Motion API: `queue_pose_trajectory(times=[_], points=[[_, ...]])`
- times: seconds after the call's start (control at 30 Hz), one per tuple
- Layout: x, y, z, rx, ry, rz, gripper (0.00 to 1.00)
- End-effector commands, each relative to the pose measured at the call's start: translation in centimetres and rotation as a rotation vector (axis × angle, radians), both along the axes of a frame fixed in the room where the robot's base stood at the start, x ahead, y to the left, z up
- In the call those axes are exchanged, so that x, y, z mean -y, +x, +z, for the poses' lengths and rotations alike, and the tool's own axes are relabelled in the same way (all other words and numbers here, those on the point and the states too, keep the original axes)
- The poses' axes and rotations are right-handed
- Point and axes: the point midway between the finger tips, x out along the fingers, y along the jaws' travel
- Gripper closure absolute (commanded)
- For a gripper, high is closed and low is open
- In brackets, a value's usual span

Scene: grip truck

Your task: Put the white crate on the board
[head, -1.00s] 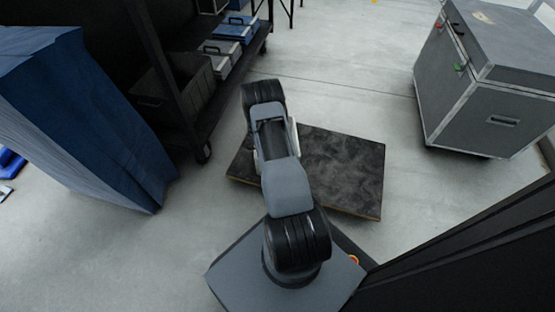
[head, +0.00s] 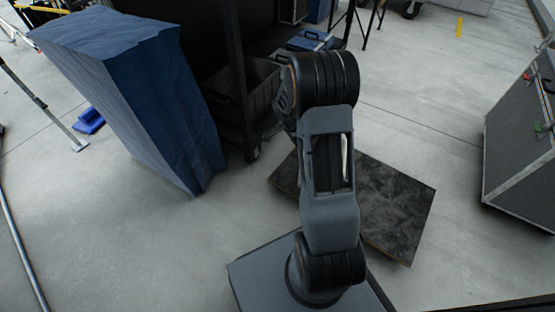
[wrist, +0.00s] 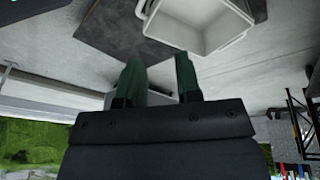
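In the wrist view the white crate (wrist: 205,42) is at the top with its open inside showing, cut off by the frame. It overlaps the dark board (wrist: 105,28); I cannot tell whether it rests on it. The board also shows in the head view (head: 398,205), flat on the floor behind my arm. A pale sliver beside my arm there may be the crate; the rest is hidden. My gripper (wrist: 158,60) shows two dark green fingers spread apart, with nothing seen between them. The fingertips point toward the crate and look apart from it.
A blue-draped block (head: 140,100) stands at the left. A dark shelf cart (head: 240,90) with bins is behind the board. A grey flight case (head: 520,140) stands at the right. Open concrete floor lies between the board and the case.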

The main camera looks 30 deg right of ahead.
Motion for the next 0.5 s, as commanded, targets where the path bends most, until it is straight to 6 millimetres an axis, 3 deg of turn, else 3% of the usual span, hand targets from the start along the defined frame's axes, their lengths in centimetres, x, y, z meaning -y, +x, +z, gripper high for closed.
queue_pose_trajectory(times=[0.03, 0.2, 0.3, 0.5], points=[[-2.0, -0.5, 3.2, 0.008, 0.02, 0.133, 0.68], [-8.0, -4.1, 10.4, 0.002, 0.09, 0.61, 0.68], [-11.1, -6.7, 13.3, 0.008, 0.113, 0.875, 0.68], [-15.3, -11.5, 16.2, 0.029, 0.123, 1.302, 0.68]])
